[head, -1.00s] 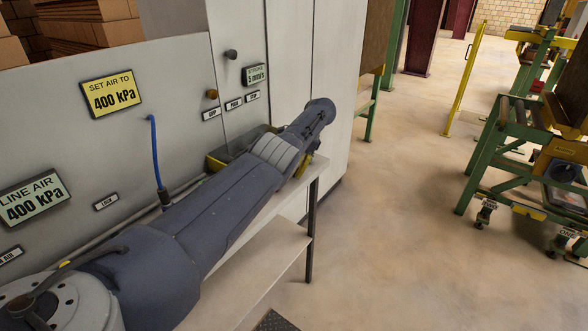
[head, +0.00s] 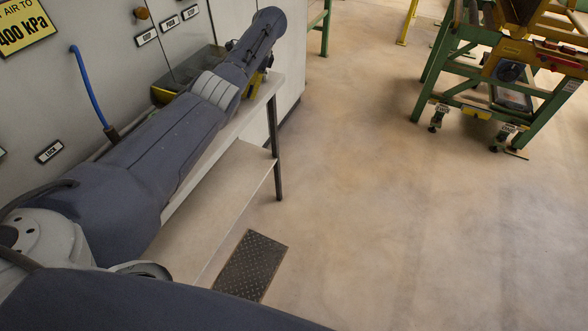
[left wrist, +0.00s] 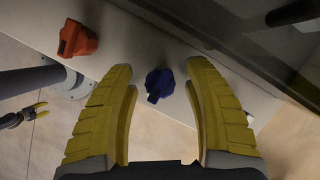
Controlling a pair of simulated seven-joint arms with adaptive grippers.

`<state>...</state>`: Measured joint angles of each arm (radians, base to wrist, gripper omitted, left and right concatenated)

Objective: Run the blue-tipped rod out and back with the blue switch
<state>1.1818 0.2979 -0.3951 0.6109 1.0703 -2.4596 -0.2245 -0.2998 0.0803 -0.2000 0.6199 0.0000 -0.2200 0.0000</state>
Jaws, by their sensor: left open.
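The blue switch (left wrist: 160,84) is a small knob on a pale shelf in the left wrist view. My left gripper (left wrist: 162,70) has its yellow fingers spread on either side of the switch, without visible contact. In the head view the left gripper is mostly hidden behind its own arm, above the shelf (head: 225,165). A small dark gripper with two parted yellow fingers, seemingly my right one (left wrist: 36,110), shows at the left edge of the wrist view. I cannot make out the blue-tipped rod.
An orange-red knob (left wrist: 77,38) sits left of the blue switch. A dark bin (head: 190,72) stands against the panel. A blue hose (head: 90,88) rises near the LOCK label (head: 50,151). A green frame (head: 470,80) stands right; the floor between is clear.

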